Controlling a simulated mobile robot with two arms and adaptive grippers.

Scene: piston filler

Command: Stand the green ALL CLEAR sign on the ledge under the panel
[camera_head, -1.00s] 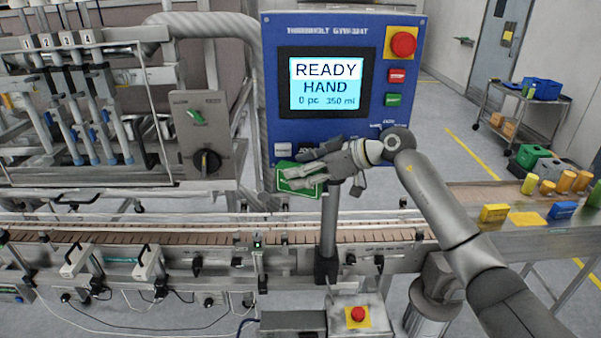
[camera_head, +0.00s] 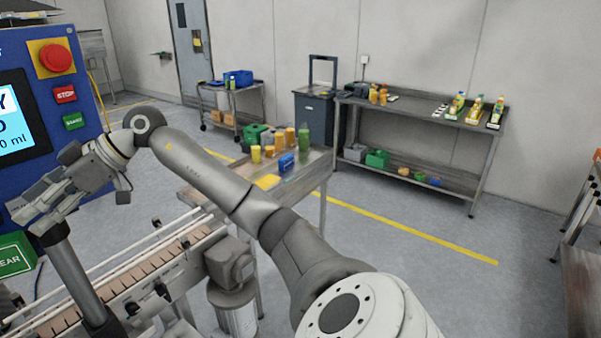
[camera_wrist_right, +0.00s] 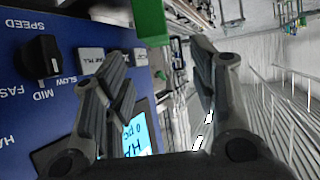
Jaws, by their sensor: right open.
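The green sign (camera_head: 14,255) shows at the left edge of the head view, below the blue panel (camera_head: 88,88); only the letters "EAR" are in frame. It looks upright, but what holds it up is out of frame. My right gripper (camera_head: 28,208) is above and beside the sign, in front of the panel's lower part. In the right wrist view the gripper (camera_wrist_right: 160,70) has its fingers spread with nothing between them. A green piece of the sign (camera_wrist_right: 150,22) shows just beyond the fingertips, apart from them. The ledge is not clearly visible. My left gripper is out of view.
A grey post (camera_head: 78,275) stands below my right gripper. The conveyor (camera_head: 150,275) runs beneath my arm. A side table (camera_head: 305,175) with yellow, green and blue items stands beyond it. A workbench (camera_head: 430,117) is at the back wall.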

